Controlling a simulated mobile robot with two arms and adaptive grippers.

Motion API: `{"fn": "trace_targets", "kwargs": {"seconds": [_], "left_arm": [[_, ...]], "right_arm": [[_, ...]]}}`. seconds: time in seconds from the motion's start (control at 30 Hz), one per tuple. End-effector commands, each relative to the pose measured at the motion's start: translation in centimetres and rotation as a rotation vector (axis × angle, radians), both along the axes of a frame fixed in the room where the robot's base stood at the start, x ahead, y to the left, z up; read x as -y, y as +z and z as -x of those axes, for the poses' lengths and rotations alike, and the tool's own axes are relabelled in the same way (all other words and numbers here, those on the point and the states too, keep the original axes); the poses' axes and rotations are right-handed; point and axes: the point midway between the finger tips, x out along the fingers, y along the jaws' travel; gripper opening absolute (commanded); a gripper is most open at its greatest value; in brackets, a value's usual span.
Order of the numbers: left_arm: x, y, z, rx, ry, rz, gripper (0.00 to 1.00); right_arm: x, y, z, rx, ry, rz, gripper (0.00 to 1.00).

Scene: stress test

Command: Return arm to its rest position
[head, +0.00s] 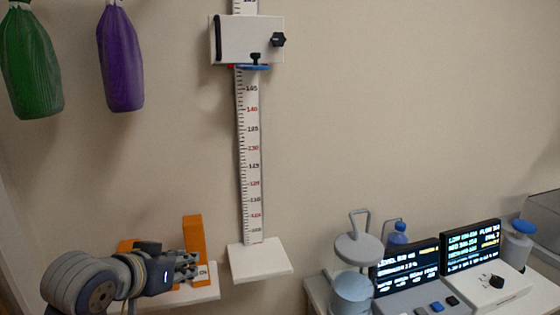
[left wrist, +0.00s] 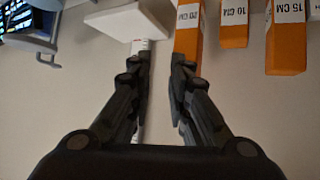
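My left gripper (head: 190,266) is at the lower left of the head view, in front of the wall and beside a tall orange block (head: 195,248). In the left wrist view my left gripper (left wrist: 160,62) has its two fingers apart, with only bare wall between them, so it is open and empty. That view appears upside down. The orange block marked 20 CM (left wrist: 188,38) is beyond the right fingertip; I cannot tell whether they touch. My right gripper is in neither view.
A height ruler (head: 250,150) with a slider box (head: 247,40) stands above a white platform (head: 259,261). Orange blocks marked 10 CM (left wrist: 234,25) and 15 CM (left wrist: 286,40) are nearby. Screens (head: 470,246) and a grey-blue cup (head: 352,292) stand at right. Green (head: 30,62) and purple (head: 121,60) bags hang upper left.

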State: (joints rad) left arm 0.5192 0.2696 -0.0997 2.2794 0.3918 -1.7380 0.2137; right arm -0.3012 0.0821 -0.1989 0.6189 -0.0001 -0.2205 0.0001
Motion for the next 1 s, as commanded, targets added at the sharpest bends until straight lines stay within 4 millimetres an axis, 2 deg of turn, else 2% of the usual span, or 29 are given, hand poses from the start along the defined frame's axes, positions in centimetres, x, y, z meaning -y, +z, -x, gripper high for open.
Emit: {"fn": "trace_targets", "kwargs": {"seconds": [0.03, 0.2, 0.37, 0.5, 0.6, 0.8, 0.97, 1.0], "left_arm": [[0.1, -3.1, 1.1, -0.049, 0.002, -0.007, 0.18], [0.1, -11.6, 5.2, -0.182, 0.015, -0.041, 0.18], [0.0, -18.6, 10.5, -0.308, 0.024, -0.077, 0.18], [-0.3, -23.5, 15.9, -0.417, 0.03, -0.111, 0.18], [-0.5, -26.0, 19.4, -0.481, 0.032, -0.134, 0.18], [-0.9, -29.1, 25.1, -0.583, 0.033, -0.171, 0.18], [-1.3, -30.6, 29.1, -0.652, 0.032, -0.197, 0.18], [-1.3, -31.5, 29.0, -0.657, 0.032, -0.201, 0.18]], "right_arm": [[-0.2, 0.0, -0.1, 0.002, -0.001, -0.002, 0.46], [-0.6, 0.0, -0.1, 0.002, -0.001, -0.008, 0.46], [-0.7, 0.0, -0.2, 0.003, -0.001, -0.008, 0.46], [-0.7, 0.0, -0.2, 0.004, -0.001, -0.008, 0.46], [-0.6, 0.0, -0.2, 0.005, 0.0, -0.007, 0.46], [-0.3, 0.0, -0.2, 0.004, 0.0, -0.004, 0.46], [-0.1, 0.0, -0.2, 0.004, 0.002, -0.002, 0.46], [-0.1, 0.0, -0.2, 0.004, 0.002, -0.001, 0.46]]}}
